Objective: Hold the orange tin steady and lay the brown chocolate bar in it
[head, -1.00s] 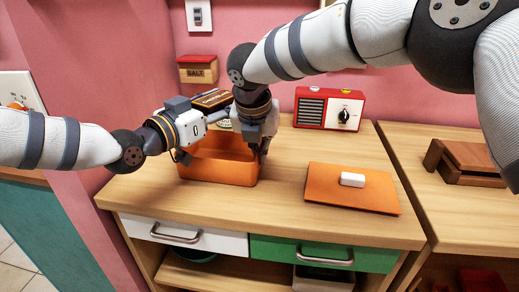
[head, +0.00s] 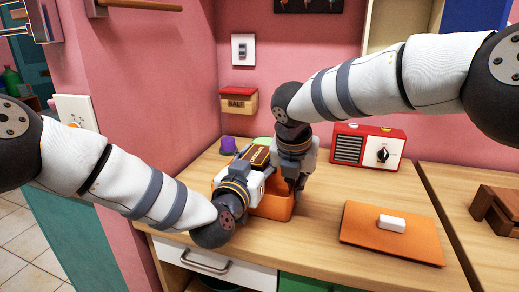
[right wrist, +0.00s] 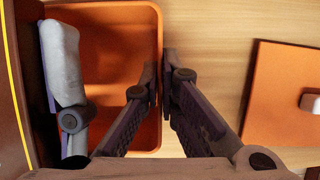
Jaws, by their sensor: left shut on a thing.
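The orange tin (head: 272,208) stands open on the wooden counter, partly hidden by both grippers. It also shows in the right wrist view (right wrist: 110,25), its inside bare where visible. My right gripper (head: 296,186) points down at the tin's right side. In the right wrist view its fingers (right wrist: 158,75) close on either side of the tin's wall. My left gripper (head: 264,172) is shut on the brown chocolate bar (head: 257,156), held above the back left of the tin. The bar's brown side (right wrist: 12,110) appears close up at the left of the right wrist view.
An orange lid (head: 365,238) with a white knob lies on the counter to the right. A red radio (head: 367,147) stands at the back. A purple item (head: 228,145) and a green one are behind the bar. A salt box (head: 239,101) hangs on the wall.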

